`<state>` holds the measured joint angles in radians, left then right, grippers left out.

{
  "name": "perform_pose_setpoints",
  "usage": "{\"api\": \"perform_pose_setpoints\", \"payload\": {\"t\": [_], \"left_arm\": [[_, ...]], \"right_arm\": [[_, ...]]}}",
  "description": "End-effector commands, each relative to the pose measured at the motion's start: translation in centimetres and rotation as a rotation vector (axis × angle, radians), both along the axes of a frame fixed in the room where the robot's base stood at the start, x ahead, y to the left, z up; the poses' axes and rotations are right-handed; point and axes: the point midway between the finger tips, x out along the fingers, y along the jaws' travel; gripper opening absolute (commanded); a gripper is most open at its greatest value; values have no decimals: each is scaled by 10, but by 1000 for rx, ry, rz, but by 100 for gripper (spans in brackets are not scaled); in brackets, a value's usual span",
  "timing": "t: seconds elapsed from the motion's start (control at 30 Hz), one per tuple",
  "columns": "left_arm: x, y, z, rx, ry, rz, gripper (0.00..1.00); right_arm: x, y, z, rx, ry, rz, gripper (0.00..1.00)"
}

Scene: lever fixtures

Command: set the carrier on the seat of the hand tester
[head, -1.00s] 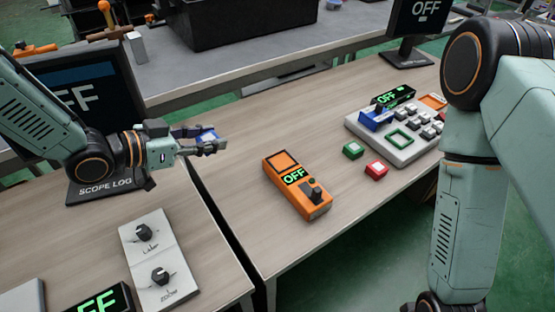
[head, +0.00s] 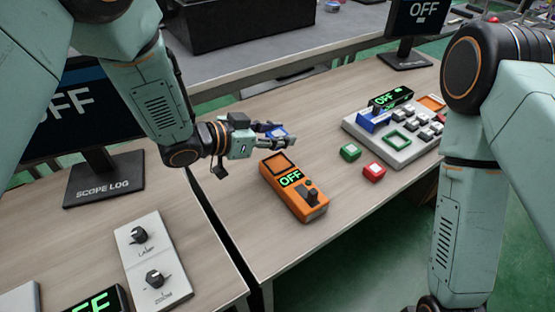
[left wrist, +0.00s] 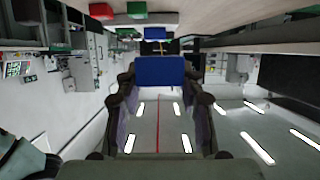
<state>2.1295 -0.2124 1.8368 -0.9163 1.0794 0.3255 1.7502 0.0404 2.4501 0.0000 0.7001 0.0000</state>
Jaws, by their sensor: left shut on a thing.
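The carrier (head: 276,132) is a small blue block with a pale top, held between the fingers of my left gripper (head: 280,138). In the left wrist view the blue carrier (left wrist: 160,70) sits between both fingertips (left wrist: 160,82). The hand tester (head: 293,188) is an orange box with a green OFF display and a black knob, lying on the table. Its square dark-framed seat (head: 277,165) is at its far end. My left gripper is shut on the carrier, above and just beyond that end, apart from it. My right arm shows at the right; its gripper is out of view.
A green block (head: 350,152) and a red block (head: 373,172) lie right of the tester. Beyond them stands a grey panel (head: 400,152) with keys and a blue part. A knob panel (head: 150,262) is at the left. A gap separates the two tables.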

Motion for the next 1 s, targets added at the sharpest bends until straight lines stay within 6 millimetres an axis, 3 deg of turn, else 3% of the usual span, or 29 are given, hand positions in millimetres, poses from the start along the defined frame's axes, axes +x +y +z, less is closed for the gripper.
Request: {"api": "perform_pose_setpoints", "payload": {"t": [0.1,0.33,0.53,1.0], "left_arm": [[0,0,-22,0,0,-1,16],[0,0,-37,0,-2,-1,16],[0,0,-65,0,0,1,16],[0,0,-72,1,-2,0,16]], "right_arm": [[0,0,-7,0,0,1,40],[0,0,-10,0,0,0,40],[0,0,-18,0,0,0,40],[0,0,-20,0,0,0,40]]}}
